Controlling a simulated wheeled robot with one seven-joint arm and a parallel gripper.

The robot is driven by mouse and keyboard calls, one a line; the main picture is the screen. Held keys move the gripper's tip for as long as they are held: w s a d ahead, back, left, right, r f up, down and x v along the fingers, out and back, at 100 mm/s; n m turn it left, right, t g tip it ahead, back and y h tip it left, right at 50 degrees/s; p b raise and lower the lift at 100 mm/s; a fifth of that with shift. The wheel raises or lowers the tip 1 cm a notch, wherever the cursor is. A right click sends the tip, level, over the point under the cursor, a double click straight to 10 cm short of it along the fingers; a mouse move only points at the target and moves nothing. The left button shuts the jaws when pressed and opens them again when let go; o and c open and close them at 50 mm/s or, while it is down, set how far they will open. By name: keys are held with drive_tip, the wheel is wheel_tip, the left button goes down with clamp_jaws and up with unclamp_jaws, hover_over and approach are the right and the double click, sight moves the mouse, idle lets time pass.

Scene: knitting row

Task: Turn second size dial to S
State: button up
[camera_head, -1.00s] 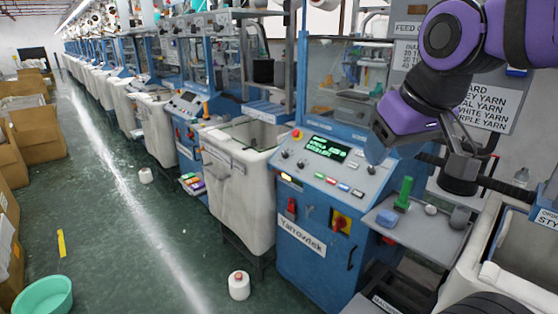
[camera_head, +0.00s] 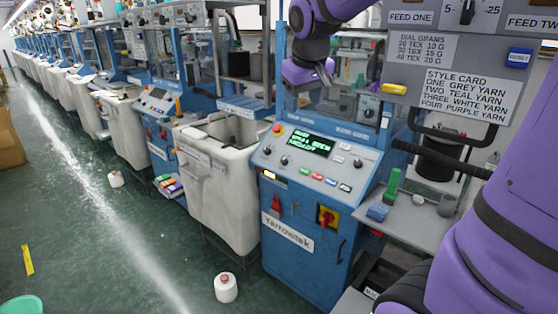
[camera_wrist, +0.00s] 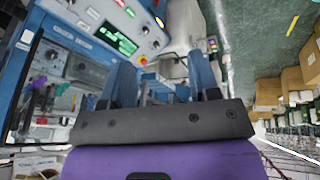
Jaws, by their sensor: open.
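In the head view my purple wrist is above and behind the panel, touching no dial; the fingertips are unclear.
A white bin (camera_head: 215,185) stands left of the machine. A grey shelf (camera_head: 410,225) at right holds a green object (camera_head: 391,186) and a blue block (camera_head: 377,212). A yarn cone (camera_head: 225,288) is on the floor. A style card (camera_head: 462,95) hangs upper right. The aisle at left is open.

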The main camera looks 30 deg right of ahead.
drive_tip(key=w+d+f+h, duration=0.1)
drive_tip(key=w+d+f, duration=0.2)
drive_tip(key=w, duration=0.6)
drive_tip(key=n+g+h, duration=0.1)
drive_tip(key=n+h, duration=0.3)
drive_tip(key=h, duration=0.1)
hover_over(283, 160)
drive_tip(key=s+a, duration=0.3)
drive_tip(key=a, duration=0.4)
wheel_tip(283, 160, down, 26)
drive_tip(key=x, duration=1)
drive_tip(key=shift+w+d+f, duration=0.15)
drive_tip(key=shift+w+f, duration=0.1)
drive_tip(key=c, duration=0.9)
